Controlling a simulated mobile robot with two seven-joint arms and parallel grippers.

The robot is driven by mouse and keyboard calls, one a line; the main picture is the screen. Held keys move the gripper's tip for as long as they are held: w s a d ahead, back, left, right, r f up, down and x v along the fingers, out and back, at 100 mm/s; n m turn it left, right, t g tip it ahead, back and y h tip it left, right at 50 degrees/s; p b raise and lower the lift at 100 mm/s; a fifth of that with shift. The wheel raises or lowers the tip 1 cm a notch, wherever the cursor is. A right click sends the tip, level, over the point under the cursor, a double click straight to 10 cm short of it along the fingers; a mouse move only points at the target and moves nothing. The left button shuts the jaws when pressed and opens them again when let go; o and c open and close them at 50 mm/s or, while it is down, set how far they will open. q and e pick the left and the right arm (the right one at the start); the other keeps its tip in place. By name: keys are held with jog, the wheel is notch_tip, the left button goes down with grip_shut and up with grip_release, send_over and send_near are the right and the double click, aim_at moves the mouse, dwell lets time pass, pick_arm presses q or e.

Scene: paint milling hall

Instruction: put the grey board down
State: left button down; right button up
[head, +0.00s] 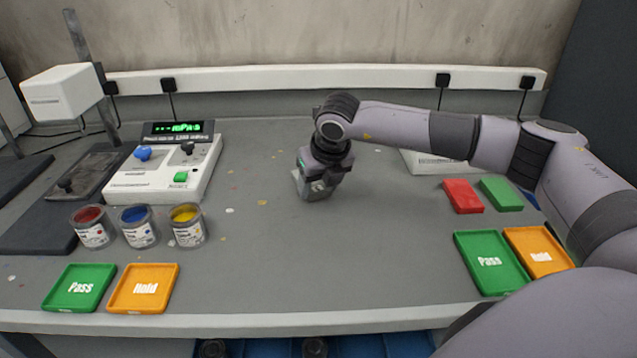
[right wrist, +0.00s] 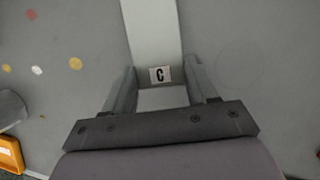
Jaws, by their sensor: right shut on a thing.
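The grey board (right wrist: 150,35) is a pale grey strip with a black "C" on a white label, seen in the right wrist view. My right gripper (right wrist: 161,88) is shut on it, one finger on each side of the labelled end. In the head view my right gripper (head: 315,186) points down over the middle of the bench. There the wrist and gripper hide most or all of the board. I cannot tell whether the board touches the bench. My left gripper is not in view.
On the left are paint cans (head: 139,227), a white control unit (head: 125,182), a green Pass tray (head: 50,303) and an orange Hold tray (head: 115,307). On the right are another Pass tray (head: 468,262), a Hold tray (head: 545,272) and red (head: 463,196) and green (head: 501,194) blocks. The bench's (head: 330,260) middle is clear.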

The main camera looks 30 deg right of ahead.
jog(key=shift+f, duration=0.25)
jog(key=o, duration=1.1)
jog(key=shift+o, duration=0.2)
jog(key=shift+r, duration=0.1)
